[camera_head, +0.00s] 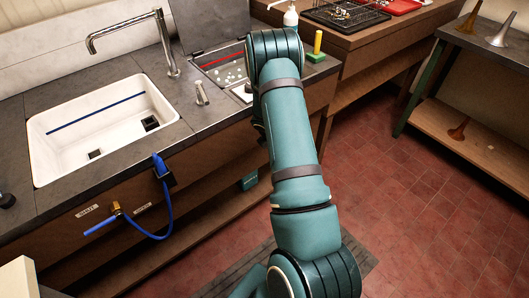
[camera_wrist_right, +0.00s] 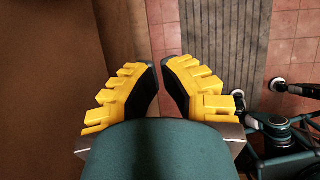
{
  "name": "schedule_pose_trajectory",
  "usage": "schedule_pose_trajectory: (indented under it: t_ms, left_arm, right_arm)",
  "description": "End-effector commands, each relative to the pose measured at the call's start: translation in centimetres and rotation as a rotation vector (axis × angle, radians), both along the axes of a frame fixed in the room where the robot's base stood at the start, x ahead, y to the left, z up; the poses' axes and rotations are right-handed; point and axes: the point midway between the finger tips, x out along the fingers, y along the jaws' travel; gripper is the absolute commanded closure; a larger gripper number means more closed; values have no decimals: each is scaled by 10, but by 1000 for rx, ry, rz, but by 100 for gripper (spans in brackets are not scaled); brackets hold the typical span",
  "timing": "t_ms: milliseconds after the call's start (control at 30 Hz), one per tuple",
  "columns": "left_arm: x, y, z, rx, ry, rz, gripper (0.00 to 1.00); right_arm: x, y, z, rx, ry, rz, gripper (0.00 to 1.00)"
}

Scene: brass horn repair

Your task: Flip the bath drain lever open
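A brass valve (camera_head: 118,209) with a straight blue lever (camera_head: 101,227) sits on the wooden front below the white sink in the head view. The lever points left and slightly down, on the side of the left label (camera_head: 87,210); the lettering is too small to read surely. The white bath (camera_head: 60,160) above has a blue line inside and a dark drain fitting. My right gripper (camera_wrist_right: 160,65) is open and empty in the right wrist view, beside a brown wooden surface and above the floor. Neither gripper shows in the head view.
A blue hose (camera_head: 150,236) loops near the valve up to a black holder (camera_head: 166,180) on the counter edge. A second label (camera_head: 143,209) lies right of the valve. My arm crosses the middle of the head view. A grey striped mat (camera_wrist_right: 228,40) lies on the red tiled floor.

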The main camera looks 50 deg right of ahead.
Motion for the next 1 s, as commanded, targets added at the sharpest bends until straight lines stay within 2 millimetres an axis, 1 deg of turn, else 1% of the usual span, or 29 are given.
schedule_pose_trajectory:
  t_ms: [33, 200, 400, 600, 1000]
  left_arm:
    - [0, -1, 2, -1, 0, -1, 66]
    - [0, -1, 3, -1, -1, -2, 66]
    - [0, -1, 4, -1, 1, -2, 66]
    - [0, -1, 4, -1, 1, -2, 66]
    - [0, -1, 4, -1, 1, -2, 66]
  right_arm:
    - [3, 11, 4, 1, 0, 5, 100]
    - [8, 41, 13, 1, 1, 5, 100]
    - [11, 64, 20, -1, 0, 2, 100]
    - [12, 72, 22, -1, 0, 0, 100]
    - [12, 73, 22, 0, 0, -1, 100]
